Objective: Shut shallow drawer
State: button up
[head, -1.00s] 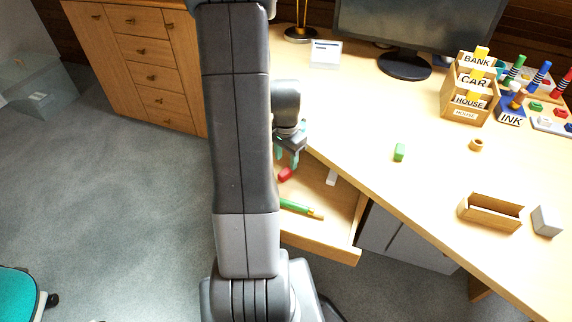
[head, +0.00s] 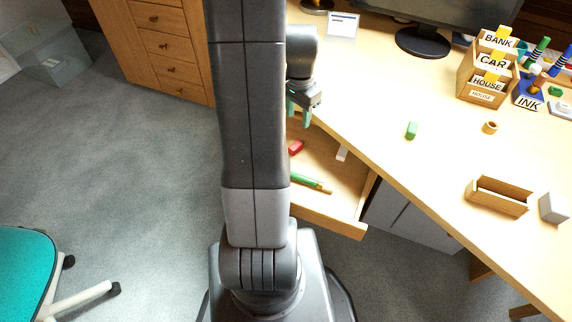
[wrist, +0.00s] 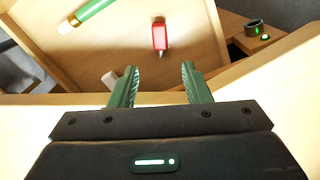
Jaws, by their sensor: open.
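The shallow drawer (head: 335,219) is pulled out from under the desk's front edge. In it lie a red item (head: 296,147), a green pen-like item (head: 310,182) and a small white block (head: 342,153). My gripper (head: 299,117) is open and empty, above the back part of the drawer near the desk edge. In the wrist view the open green fingers (wrist: 160,84) point toward the drawer interior (wrist: 120,55), with the red item (wrist: 160,37) beyond them. My arm hides the drawer's left part in the head view.
The desk top (head: 440,165) holds a green block (head: 412,130), a small wooden ring (head: 491,127), an open wooden box (head: 499,196) and a grey block (head: 553,208). A teal chair (head: 28,268) stands at lower left.

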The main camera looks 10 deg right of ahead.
aim_at(338, 211)
jog(key=k+j, duration=0.2)
jog(key=k, duration=0.25)
jog(key=k+j, duration=0.25)
jog(key=k, duration=0.2)
